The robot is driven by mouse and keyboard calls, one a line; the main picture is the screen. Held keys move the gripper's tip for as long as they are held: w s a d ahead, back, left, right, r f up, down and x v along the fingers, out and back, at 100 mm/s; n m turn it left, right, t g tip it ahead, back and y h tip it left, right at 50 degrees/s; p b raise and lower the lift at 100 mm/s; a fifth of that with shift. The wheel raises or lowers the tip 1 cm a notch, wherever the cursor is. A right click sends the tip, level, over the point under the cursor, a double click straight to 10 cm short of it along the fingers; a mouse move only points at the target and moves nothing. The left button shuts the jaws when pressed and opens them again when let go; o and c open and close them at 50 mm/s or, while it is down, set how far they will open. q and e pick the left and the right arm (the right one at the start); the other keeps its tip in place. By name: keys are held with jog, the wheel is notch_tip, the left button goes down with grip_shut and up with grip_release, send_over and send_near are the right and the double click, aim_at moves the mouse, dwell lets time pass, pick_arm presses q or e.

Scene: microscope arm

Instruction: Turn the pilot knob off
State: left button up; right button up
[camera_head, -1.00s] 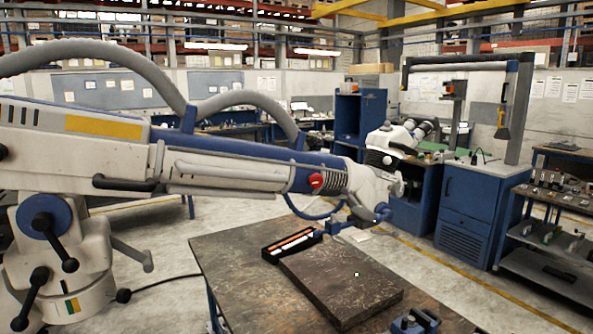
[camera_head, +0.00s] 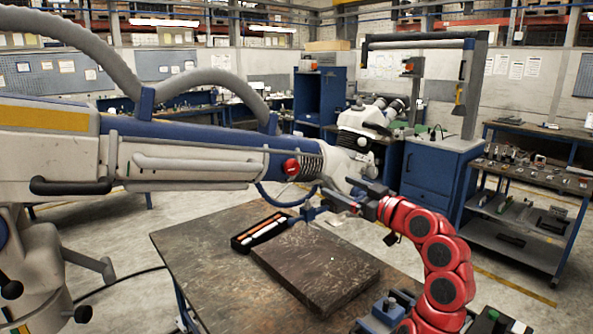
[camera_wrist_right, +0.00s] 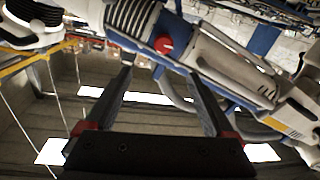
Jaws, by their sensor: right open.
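The pilot knob is a small red knob (camera_head: 291,167) on the side of the white and blue microscope arm (camera_head: 205,160), beside a ribbed grey section. It also shows in the right wrist view as a red knob (camera_wrist_right: 163,45) with a pale mark, beyond and between the fingertips. My right gripper (camera_head: 346,193) is open and empty, to the right of the knob and near the microscope head. In the wrist view its two dark fingers (camera_wrist_right: 160,74) stand apart, clear of the knob. My left gripper is out of view.
A worn table (camera_head: 205,257) below the arm carries a dark flat plate (camera_head: 315,265) and a black tray with orange and white bars (camera_head: 258,232). A blue fixture (camera_head: 385,309) sits at the near edge. A blue cabinet (camera_head: 437,172) and shelves stand behind to the right.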

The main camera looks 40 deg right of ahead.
jog(key=p, duration=0.7)
send_near(295, 169)
jog(key=shift+n, duration=0.3)
jog(key=w, duration=0.9)
jog(key=shift+a+r, duration=0.25)
jog(key=shift+r, duration=0.15)
jog(key=shift+w+f+y, duration=0.15)
jog(key=shift+w+y, duration=0.05)
jog(key=shift+y, duration=0.1)
